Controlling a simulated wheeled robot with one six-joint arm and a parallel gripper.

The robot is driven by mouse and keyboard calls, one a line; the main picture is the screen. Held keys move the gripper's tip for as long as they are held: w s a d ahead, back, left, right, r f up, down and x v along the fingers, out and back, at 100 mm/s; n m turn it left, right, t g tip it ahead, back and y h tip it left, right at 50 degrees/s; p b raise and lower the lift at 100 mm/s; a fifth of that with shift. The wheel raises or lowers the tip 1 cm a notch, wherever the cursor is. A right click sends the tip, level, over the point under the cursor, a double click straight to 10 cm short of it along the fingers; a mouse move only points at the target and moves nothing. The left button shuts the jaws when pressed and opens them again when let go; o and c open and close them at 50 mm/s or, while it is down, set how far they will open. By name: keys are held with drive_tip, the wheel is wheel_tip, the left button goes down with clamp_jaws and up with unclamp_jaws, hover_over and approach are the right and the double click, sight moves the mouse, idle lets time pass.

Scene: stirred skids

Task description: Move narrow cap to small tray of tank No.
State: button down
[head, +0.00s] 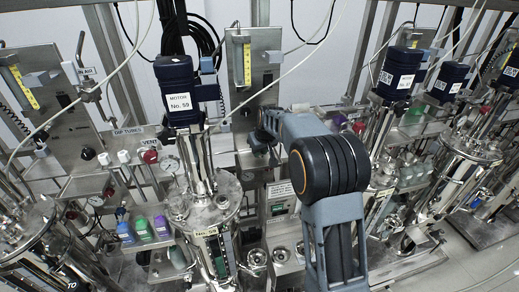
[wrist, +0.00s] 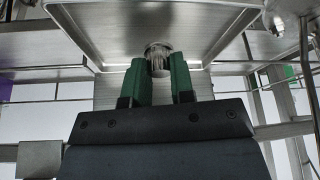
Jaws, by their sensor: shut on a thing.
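In the wrist view my gripper (wrist: 159,72) has two green fingers, and they are closed around a small shiny metal cap (wrist: 158,55). A square steel tray (wrist: 215,50) with a raised rim fills the upper middle, right at the cap; I cannot tell whether the cap touches it. In the head view my arm reaches to the back, and its fingers and the cap cannot be made out there. A steel tank (head: 205,205) stands left of my arm under a dark motor (head: 180,92) labelled No. 59.
Purple, green and grey-blue bottles (head: 143,228) stand on a shelf left of the tank. More tanks with dark motors (head: 398,73) stand on the right. Hoses, valves and panels crowd the back. In the wrist view, steel frame bars (wrist: 305,70) run beside the tray.

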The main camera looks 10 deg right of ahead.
drive_tip(key=shift+f+b, duration=0.55)
drive_tip(key=shift+f, duration=0.15)
idle(0.4)
drive_tip(key=c, duration=0.9)
unclamp_jaws()
drive_tip(key=shift+r, duration=0.15)
drive_tip(key=shift+p+v, duration=1.55)
drive_tip(key=shift+v, duration=1.9)
drive_tip(key=shift+s, duration=0.1)
drive_tip(key=s+m+h, duration=0.1)
drive_tip(key=s+m, duration=0.2)
drive_tip(key=s, duration=2.6)
drive_tip(key=shift+a+r, duration=0.2)
drive_tip(key=shift+a, duration=0.2)
